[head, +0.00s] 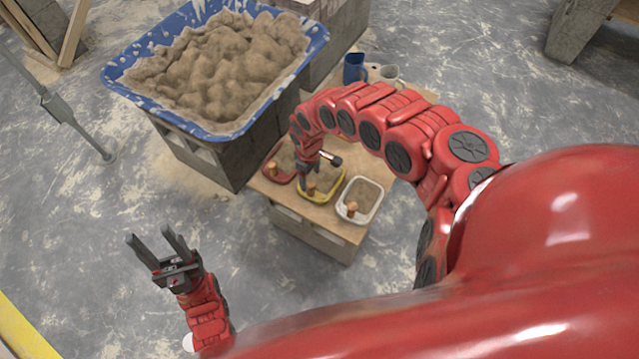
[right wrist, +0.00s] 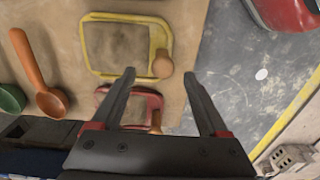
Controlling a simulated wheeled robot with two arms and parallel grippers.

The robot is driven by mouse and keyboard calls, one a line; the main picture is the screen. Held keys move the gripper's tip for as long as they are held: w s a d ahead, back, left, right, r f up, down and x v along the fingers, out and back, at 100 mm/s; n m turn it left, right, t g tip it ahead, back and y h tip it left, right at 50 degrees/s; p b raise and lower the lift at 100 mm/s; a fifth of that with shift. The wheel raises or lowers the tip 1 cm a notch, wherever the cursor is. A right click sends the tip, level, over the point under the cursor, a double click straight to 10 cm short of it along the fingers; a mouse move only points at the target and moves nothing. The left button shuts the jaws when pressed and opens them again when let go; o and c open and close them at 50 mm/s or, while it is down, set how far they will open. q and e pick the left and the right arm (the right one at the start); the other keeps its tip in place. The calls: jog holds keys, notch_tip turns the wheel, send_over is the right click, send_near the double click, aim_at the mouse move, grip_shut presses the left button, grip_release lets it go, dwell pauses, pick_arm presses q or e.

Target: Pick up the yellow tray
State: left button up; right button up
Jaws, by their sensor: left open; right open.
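The yellow tray (head: 329,191) stands on a small wooden table between a red tray (head: 288,178) and a white tray (head: 372,214). It holds greyish-brown material and has a wooden knob (right wrist: 162,65) at one corner. My right gripper (head: 307,182) is over the yellow tray in the head view and hides part of it. In the right wrist view the open fingers (right wrist: 160,74) point toward the yellow tray (right wrist: 108,74), with the knob between the tips. Contact cannot be told. My left gripper (head: 148,233) is open and empty, over the floor.
A large blue tub (head: 127,87) of sandy mortar stands on blocks behind the wooden table (head: 338,229). A blue mug (head: 354,69) and a pale mug (head: 388,72) stand beyond my right arm. A wooden spoon (right wrist: 49,98) lies left in the wrist view.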

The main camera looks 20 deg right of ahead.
aim_at(309, 184)
notch_tip(309, 184, down, 2)
jog(key=shift+f, duration=0.2)
jog(key=f, duration=0.3)
jog(key=f+b, duration=0.1)
jog(key=shift+s+a+f, duration=0.15)
jog(key=shift+a, duration=0.1)
jog(key=shift+d+f, duration=0.15)
jog(key=shift+f, duration=0.25)
grip_shut()
dwell(0.8)
